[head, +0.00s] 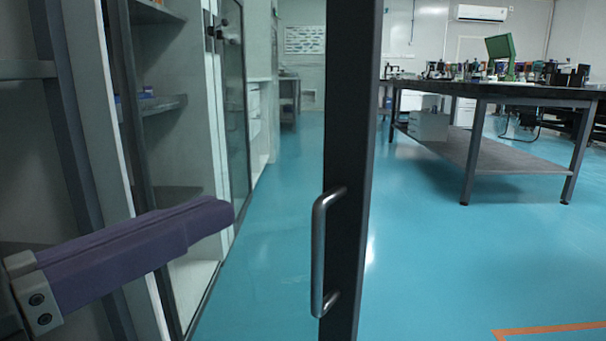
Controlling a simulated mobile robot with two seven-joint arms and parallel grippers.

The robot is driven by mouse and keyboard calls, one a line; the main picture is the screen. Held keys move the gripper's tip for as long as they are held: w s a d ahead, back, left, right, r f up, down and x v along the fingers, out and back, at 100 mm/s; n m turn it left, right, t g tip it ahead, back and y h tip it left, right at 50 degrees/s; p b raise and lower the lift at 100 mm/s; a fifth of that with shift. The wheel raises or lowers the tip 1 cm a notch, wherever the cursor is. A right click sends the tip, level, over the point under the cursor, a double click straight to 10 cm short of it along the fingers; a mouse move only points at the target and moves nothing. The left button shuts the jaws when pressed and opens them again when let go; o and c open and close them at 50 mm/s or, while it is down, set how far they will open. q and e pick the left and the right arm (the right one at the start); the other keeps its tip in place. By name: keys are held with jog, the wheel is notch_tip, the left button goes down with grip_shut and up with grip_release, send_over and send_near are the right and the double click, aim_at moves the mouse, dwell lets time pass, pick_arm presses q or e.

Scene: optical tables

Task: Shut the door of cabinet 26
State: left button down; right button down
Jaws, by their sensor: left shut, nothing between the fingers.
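A dark door frame upright (350,130) with a silver bar handle (319,255) stands in the middle of the head view, swung out from the cabinets over the floor. No number shows on it, so I cannot read whether it is cabinet 26. An open-fronted cabinet with grey shelves (160,104) is at the left. My left gripper (222,214) reaches in from the left with its purple fingers together and empty. In the picture its tips are left of the handle, with a gap between them. The door's hinge side is not clear. My right gripper is out of view.
More cabinets with glass doors (233,100) line the left side. A large dark-topped table (480,90) with instruments stands at the right back. The blue floor (450,260) is clear, with an orange line (550,329) at the lower right.

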aim_at(319, 163)
pick_arm(q)
jog(key=b+x, duration=0.3)
jog(key=x, duration=0.7)
jog(key=shift+w+f, duration=0.1)
jog(key=shift+w, duration=0.1)
jog(key=shift+w+d+b, duration=0.3)
jog(key=shift+w+d, duration=0.05)
jog(key=shift+w, duration=0.15)
